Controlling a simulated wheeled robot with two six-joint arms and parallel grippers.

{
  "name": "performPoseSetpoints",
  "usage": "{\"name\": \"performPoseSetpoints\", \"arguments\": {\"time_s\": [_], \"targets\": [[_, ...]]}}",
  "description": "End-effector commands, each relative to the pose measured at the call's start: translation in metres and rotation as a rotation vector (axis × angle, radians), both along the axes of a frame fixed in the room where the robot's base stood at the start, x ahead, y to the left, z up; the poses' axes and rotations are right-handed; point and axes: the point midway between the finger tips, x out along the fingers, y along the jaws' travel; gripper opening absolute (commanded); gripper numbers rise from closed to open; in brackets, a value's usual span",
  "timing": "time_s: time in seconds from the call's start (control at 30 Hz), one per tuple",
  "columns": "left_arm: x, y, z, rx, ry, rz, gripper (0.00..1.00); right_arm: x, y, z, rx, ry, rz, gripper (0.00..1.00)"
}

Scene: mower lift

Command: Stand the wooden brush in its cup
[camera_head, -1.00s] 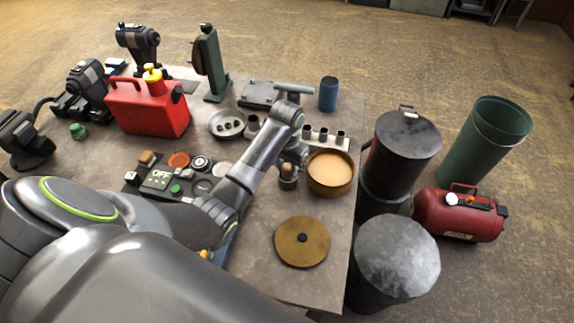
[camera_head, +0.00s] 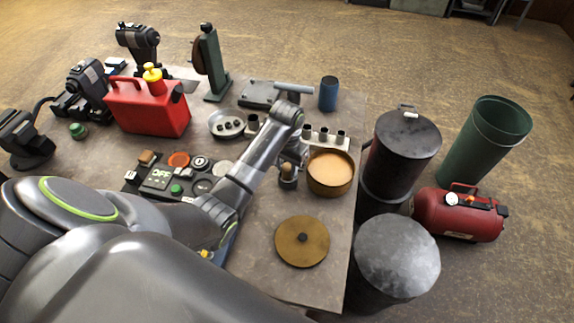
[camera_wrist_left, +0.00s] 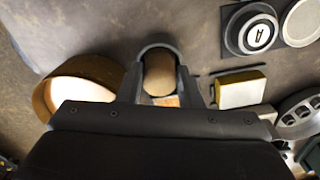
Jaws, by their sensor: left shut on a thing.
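The wooden brush (camera_head: 287,170) shows as a short brown rounded end just below my left gripper (camera_head: 292,158). A small dark cup (camera_head: 288,184) is directly under and around it, left of the tan bowl. In the left wrist view the brown brush (camera_wrist_left: 158,76) lies between the two fingers of my left gripper (camera_wrist_left: 160,88), which is shut on it. A dark curved rim (camera_wrist_left: 157,47) borders the brush there. I cannot tell how deep the brush sits in the cup, as the gripper hides part of it. My right gripper is not in view.
A tan-filled bowl (camera_head: 331,174) stands right beside the gripper. A rack with several holes (camera_head: 325,137) is behind it, and a round brown disc (camera_head: 302,241) lies in front. A button panel (camera_head: 168,180) is to the left. The bench has bare room around the disc.

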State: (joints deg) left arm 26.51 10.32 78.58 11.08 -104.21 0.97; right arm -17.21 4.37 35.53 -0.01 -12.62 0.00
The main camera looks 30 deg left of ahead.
Motion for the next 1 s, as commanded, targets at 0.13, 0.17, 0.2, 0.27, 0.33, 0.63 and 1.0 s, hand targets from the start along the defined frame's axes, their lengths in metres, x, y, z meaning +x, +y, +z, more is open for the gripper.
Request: {"name": "performPoseSetpoints", "arguments": {"time_s": [0.13,0.17,0.2,0.27,0.33,0.63,1.0], "targets": [[-0.0001,-0.0001,-0.0037,0.000,0.000,0.000,0.14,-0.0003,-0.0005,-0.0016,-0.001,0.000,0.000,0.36],[0.0000,-0.0001,-0.0043,0.000,0.000,0.000,0.14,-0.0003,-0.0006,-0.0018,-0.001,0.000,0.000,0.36],[0.0000,-0.0001,-0.0051,0.000,0.000,0.000,0.14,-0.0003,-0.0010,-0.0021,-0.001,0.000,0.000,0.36],[0.0000,-0.0001,-0.0063,0.000,0.000,0.000,0.14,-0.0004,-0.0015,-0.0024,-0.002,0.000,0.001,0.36],[-0.0001,-0.0001,-0.0077,0.000,0.000,0.000,0.14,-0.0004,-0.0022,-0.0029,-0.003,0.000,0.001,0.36],[-0.0001,-0.0001,-0.0106,0.000,0.000,0.000,0.41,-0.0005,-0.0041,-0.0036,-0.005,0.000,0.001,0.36],[0.0051,0.0000,-0.0018,0.000,-0.002,-0.001,0.41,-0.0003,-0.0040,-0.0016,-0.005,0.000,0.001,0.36]]}}
